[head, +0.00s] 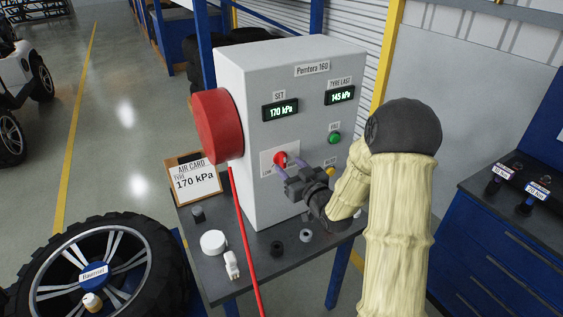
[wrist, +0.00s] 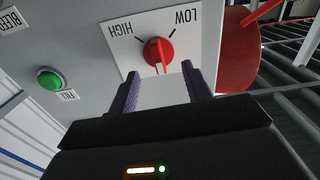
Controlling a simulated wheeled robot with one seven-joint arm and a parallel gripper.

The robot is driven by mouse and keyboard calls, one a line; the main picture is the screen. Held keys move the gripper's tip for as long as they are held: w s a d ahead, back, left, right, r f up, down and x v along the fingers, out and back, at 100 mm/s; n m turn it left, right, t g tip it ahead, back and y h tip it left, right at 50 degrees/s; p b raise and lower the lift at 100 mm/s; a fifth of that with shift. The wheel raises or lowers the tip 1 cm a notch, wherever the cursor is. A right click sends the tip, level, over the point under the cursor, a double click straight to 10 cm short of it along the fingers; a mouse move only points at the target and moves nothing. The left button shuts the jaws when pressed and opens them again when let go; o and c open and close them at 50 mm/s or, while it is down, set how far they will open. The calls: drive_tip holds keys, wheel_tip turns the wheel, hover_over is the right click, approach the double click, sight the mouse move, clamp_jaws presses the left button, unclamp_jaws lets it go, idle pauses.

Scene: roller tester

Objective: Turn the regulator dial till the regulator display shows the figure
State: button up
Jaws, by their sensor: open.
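The regulator (head: 296,125) is a tall light-grey box labelled "Pemtora 160". Its SET display (head: 280,110) reads 170 kPa, and its TYRE LAST display (head: 340,95) reads 145 kPa. The red dial (head: 280,158) sits low on the front face, on a white plate; in the wrist view the dial (wrist: 158,51) lies between LOW and HIGH marks, seen upside down. The air card (head: 194,181) beside the box reads TYRE 170 kPa. My gripper (head: 287,172) is open in front of the dial. In the wrist view its fingers (wrist: 160,88) are apart, with the dial ahead of them, not gripped.
A green button (head: 334,138) is right of the dial. A red hose reel (head: 217,126) is on the box's left side, its hose hanging down. Small parts lie on the dark bench (head: 272,262). A wheel (head: 95,275) lies at lower left; a blue cabinet (head: 505,225) stands right.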

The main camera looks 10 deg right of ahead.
drive_tip(key=b+v, duration=0.1)
drive_tip(key=v, duration=0.2)
drive_tip(key=shift+s, duration=0.1)
idle(0.5)
drive_tip(key=s+a+r+m+g+h+p, duration=0.1)
drive_tip(key=s+m+g+h+p, duration=0.3)
drive_tip(key=s+g, duration=1)
drive_tip(key=s+h+p, duration=0.1)
drive_tip(key=s+p, duration=0.2)
drive_tip(key=s, duration=0.7)
drive_tip(key=shift+a+g+h, duration=0.25)
drive_tip(key=shift+g+h, duration=0.05)
drive_tip(key=shift+c, duration=0.4)
idle(1.2)
